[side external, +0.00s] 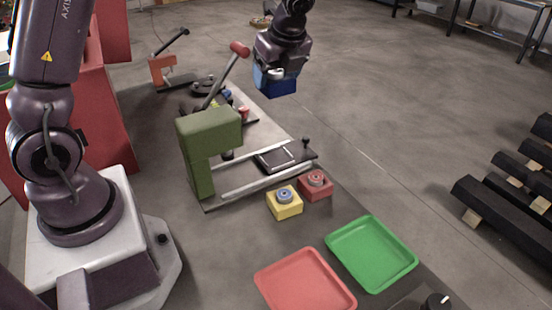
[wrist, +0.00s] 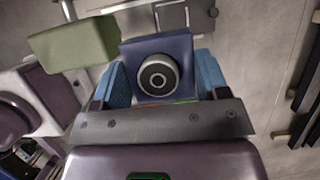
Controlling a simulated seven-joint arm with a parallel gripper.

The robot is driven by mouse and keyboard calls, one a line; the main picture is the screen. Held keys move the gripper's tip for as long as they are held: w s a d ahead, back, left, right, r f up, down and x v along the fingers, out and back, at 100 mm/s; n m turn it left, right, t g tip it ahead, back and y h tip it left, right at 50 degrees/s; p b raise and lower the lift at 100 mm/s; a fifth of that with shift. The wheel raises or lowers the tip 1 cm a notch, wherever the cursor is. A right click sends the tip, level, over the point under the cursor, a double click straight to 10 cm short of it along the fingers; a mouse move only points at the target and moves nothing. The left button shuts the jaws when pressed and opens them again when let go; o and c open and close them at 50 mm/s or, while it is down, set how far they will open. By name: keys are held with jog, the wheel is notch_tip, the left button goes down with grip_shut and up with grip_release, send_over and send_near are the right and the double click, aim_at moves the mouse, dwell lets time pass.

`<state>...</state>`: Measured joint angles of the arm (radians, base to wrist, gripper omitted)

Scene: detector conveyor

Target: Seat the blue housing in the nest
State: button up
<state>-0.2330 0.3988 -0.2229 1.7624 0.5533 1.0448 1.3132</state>
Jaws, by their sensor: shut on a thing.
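The blue housing (side external: 280,88) is held in the air by my gripper (side external: 272,76), high above the bench and to the right of the green press. In the wrist view the housing (wrist: 182,45) is a dark blue block with a round grey and black ring on its face. The blue fingers of my gripper (wrist: 163,80) are shut on its two sides. The nest seems to be the dark framed plate (side external: 275,158) on the slide rails in front of the press. It lies well below the housing and apart from it, and appears empty.
The green press (side external: 205,130) stands beside the rails, with a red-knobbed lever (side external: 238,50) behind it. A yellow housing (side external: 285,203) and a red housing (side external: 316,186) sit near the rails. A green tray (side external: 372,254) and a red tray (side external: 305,281) lie empty in front.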

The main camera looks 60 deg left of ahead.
jog(key=w+a, duration=0.1)
jog(key=a, duration=0.1)
jog(key=shift+w+a+f, duration=0.1)
jog(key=shift+w+a, duration=0.25)
jog(key=shift+w+a+f, duration=0.15)
jog(key=shift+a, duration=0.1)
send_near(273, 156)
jog(key=x, duration=0.5)
jog(key=shift+w+a, duration=0.1)
jog(key=shift+f, duration=0.2)
jog(key=o, duration=1.1)
jog(key=shift+o, duration=0.2)
